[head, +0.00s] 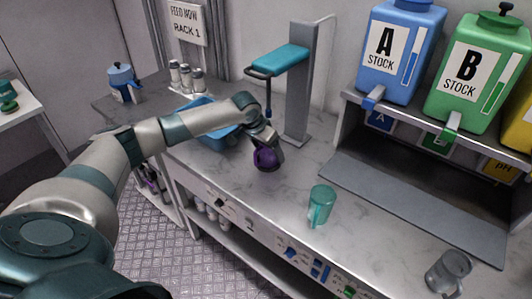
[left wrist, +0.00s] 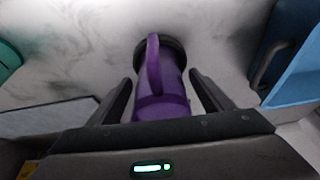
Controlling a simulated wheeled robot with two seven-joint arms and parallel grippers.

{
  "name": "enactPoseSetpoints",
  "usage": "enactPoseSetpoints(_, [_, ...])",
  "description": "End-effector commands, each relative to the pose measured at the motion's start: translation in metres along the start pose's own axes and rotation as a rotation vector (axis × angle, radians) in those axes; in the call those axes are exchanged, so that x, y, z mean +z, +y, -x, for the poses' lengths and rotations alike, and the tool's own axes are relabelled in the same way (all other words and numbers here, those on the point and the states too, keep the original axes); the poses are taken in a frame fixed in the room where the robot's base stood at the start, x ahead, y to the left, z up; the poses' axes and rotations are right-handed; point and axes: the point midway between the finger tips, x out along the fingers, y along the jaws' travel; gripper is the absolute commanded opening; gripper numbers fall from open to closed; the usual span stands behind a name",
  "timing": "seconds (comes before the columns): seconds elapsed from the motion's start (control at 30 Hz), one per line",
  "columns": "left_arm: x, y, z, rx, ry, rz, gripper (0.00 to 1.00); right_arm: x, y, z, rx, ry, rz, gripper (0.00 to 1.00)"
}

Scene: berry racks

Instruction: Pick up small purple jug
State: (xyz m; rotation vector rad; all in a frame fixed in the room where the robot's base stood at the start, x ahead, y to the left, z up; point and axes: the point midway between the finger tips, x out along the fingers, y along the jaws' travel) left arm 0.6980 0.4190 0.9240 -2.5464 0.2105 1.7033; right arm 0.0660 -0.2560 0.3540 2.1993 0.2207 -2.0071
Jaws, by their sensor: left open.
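The small purple jug (head: 265,158) stands on the marble counter in the head view, partly hidden by my left gripper (head: 264,140). In the left wrist view the purple jug (left wrist: 163,90) has a dark rim or base at its far end and a raised purple handle. The fingers of my left gripper (left wrist: 161,92) are open, one on each side of the jug, with a gap on both sides. The near end of the jug is hidden by the gripper body. My right gripper is not in view.
A blue bin (head: 213,139) is beside the jug, left of it. A grey post (head: 300,85) with a teal top stands behind. A green mug (head: 321,205) and a grey mug (head: 448,272) stand to the right. A shelf (head: 340,105) holds large stock containers.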

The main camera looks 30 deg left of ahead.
Motion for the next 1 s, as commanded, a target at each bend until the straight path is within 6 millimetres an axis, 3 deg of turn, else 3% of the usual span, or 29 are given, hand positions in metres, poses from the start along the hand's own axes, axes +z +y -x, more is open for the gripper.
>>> enactPoseSetpoints(0.27, [0.000, 0.000, 0.000, 0.000, 0.000, 0.000, 0.71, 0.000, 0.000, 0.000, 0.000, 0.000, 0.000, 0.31])
enactPoseSetpoints(0.43, [0.000, 0.000, 0.001, 0.000, 0.000, 0.000, 0.30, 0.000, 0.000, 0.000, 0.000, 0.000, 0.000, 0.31])
enactPoseSetpoints(0.5, [0.000, 0.000, 0.001, 0.000, 0.000, 0.000, 0.25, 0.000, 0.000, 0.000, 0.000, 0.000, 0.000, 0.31])
enactPoseSetpoints(1.0, [0.005, -0.001, 0.011, 0.000, 0.000, 0.001, 0.25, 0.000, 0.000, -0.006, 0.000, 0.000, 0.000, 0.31])
